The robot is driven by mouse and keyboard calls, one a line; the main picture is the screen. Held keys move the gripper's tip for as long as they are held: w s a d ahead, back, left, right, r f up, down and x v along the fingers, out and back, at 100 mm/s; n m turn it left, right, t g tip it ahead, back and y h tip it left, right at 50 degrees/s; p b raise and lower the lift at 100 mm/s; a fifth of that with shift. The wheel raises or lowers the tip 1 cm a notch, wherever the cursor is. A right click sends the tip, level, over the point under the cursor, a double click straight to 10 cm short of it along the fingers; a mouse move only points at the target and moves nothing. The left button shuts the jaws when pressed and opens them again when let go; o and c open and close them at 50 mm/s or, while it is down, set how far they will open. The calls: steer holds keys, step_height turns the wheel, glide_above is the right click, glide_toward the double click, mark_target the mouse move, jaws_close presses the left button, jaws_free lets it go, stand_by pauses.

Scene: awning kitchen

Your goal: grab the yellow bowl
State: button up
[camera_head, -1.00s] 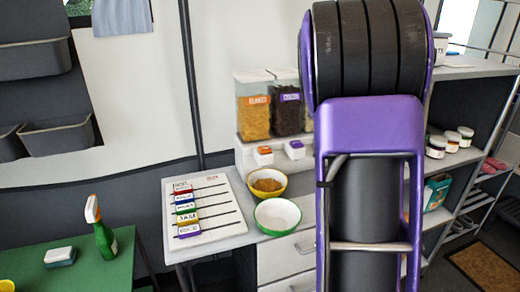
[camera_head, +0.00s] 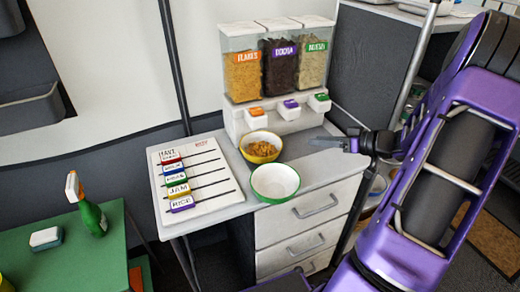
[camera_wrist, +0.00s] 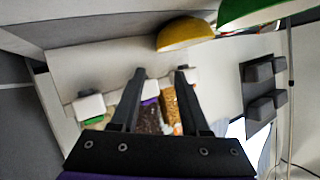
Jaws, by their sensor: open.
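The yellow bowl (camera_head: 262,159) stands upright on the light counter (camera_head: 215,213) with brown flakes inside. In the wrist view the yellow bowl (camera_wrist: 186,36) is at the top, beyond the fingertips. My gripper (camera_head: 316,142) is open and empty, to the right of the bowl and apart from it. Its two fingers point left in the head view. In the wrist view my gripper (camera_wrist: 160,74) shows both fingers spread, with nothing held between them.
A green-and-white bowl (camera_head: 275,184) stands just in front of the yellow bowl. A dispenser with flakes (camera_head: 243,78) and other bins is behind. A board with labelled tags (camera_head: 210,178) lies to the left. A spray bottle (camera_head: 92,215) and sponge (camera_head: 46,238) are on a green table.

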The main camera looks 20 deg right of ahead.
glide_toward(275, 138)
steer(key=x, duration=0.4)
steer(key=shift+w+a+f, duration=0.1)
steer(key=shift+w+a, duration=0.15)
steer(key=shift+a, duration=0.05)
steer(key=shift+x, duration=2.7)
steer(key=shift+d, duration=0.15)
jaws_close()
